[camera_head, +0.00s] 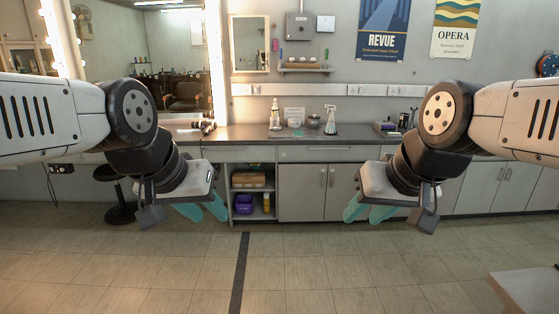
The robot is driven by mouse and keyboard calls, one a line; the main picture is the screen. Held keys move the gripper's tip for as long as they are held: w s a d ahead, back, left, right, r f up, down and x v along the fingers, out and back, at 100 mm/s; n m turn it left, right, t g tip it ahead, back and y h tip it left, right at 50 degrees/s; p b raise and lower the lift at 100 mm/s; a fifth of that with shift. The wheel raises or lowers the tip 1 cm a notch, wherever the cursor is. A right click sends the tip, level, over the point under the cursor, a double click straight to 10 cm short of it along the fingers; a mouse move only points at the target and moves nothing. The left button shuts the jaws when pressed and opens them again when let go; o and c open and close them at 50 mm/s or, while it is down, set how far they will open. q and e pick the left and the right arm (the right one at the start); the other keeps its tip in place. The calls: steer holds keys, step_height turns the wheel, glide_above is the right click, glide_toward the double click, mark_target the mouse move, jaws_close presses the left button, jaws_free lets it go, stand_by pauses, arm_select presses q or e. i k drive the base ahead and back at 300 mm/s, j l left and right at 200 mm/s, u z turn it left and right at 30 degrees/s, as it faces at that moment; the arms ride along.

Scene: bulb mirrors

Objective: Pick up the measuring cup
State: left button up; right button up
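I cannot make out a measuring cup for certain. A small, dark-lidded container (313,121) on the far counter is too small to identify. My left gripper (204,209) hangs in front of the counter at left, its two teal fingers apart, with nothing seen between them. My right gripper (367,211) hangs at right in the same way, fingers apart and seemingly empty. Both are well short of the counter and above the floor in the picture.
The grey counter (250,133) runs along the far wall, holding a pump bottle (275,113), a spray bottle (331,119) and a dark caddy (388,129). Open shelves hold a purple box (243,205). A stool (120,212) stands left; a table corner (530,290) is lower right. The middle floor is clear.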

mark_target(274, 121)
steer(key=i+u, duration=0.1)
steer(key=i, duration=0.95)
steer(key=i+l, duration=0.1)
steer(key=i, duration=0.9)
steer(key=i+j+u, duration=0.2)
steer(key=i, duration=1.7)
steer(key=i+l+z, duration=0.1)
steer(key=i+l, duration=0.15)
steer(key=i+l+z, duration=0.15)
steer(key=i, duration=0.3)
